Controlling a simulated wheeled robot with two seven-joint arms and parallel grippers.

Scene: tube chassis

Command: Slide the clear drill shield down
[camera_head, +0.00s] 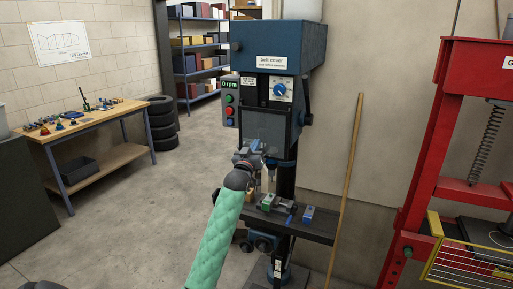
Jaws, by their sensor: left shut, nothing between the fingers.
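The drill press (278,45) stands in the middle of the view, with a blue head and a belt cover label. My left arm, in a green sleeve, reaches up from the bottom to the front of the drill. My left gripper (254,160) is shut and empty just below the drill head, at the chuck area. The clear shield is hard to make out there; a pale, see-through patch (268,177) shows beside the gripper, partly covered by it. I cannot tell whether the gripper touches the shield. My right gripper is not in view.
The drill table (318,233) below the gripper carries a vise and small blue and green blocks. A wooden pole (346,190) leans on the wall at right. A red press (420,160) stands further right. A workbench (95,130) is at left; the floor between is clear.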

